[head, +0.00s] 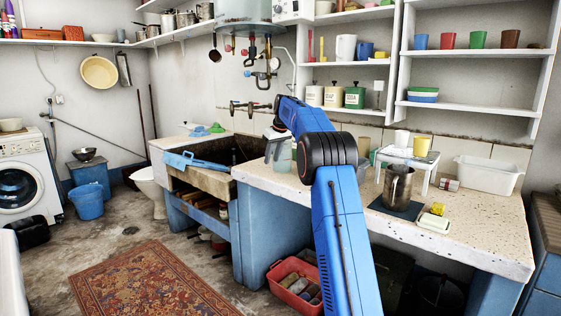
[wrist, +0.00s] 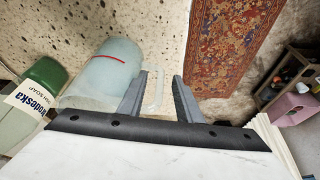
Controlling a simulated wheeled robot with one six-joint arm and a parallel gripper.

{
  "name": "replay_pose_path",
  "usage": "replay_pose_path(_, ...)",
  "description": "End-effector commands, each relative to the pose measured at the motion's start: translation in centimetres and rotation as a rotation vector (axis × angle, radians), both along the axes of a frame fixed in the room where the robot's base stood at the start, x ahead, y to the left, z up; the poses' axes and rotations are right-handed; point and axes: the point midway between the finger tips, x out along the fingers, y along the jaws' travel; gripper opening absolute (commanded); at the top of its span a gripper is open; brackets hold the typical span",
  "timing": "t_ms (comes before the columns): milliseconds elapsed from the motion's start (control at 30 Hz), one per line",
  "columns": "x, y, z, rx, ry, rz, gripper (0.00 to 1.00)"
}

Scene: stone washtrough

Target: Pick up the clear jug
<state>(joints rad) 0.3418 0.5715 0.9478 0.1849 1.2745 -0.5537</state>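The clear jug (wrist: 108,72) is a pale, see-through vessel with a red line, left of centre in the wrist view. In the head view the jug (head: 283,158) stands on the speckled counter by the stone trough, partly hidden by my arm. My gripper (wrist: 161,75) is open beside the jug, with one grey finger close to its wall. A pale upright strip (wrist: 154,90), which looks like the jug's handle, shows between the fingers. I cannot tell whether either finger touches it.
A green soap bottle (wrist: 40,88) stands close to the jug on its left. On the counter (head: 470,235) are a metal pitcher (head: 397,186), a small white stand (head: 408,158) and a white tub (head: 487,175). The stone trough (head: 205,180) is left of the counter.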

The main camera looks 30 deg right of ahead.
Motion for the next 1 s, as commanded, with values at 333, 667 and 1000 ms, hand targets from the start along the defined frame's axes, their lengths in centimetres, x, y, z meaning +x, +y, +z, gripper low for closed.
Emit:
replay_pose_path(333, 0.42, 0.07, -1.06, 0.0, -0.001, 0.0, 0.29)
replay_pose_path(667, 0.41, 0.05, -1.04, 0.0, 0.0, 0.0, 0.0)
replay_pose_path(1000, 0.4, 0.04, -1.03, 0.0, 0.0, 0.0, 0.0)
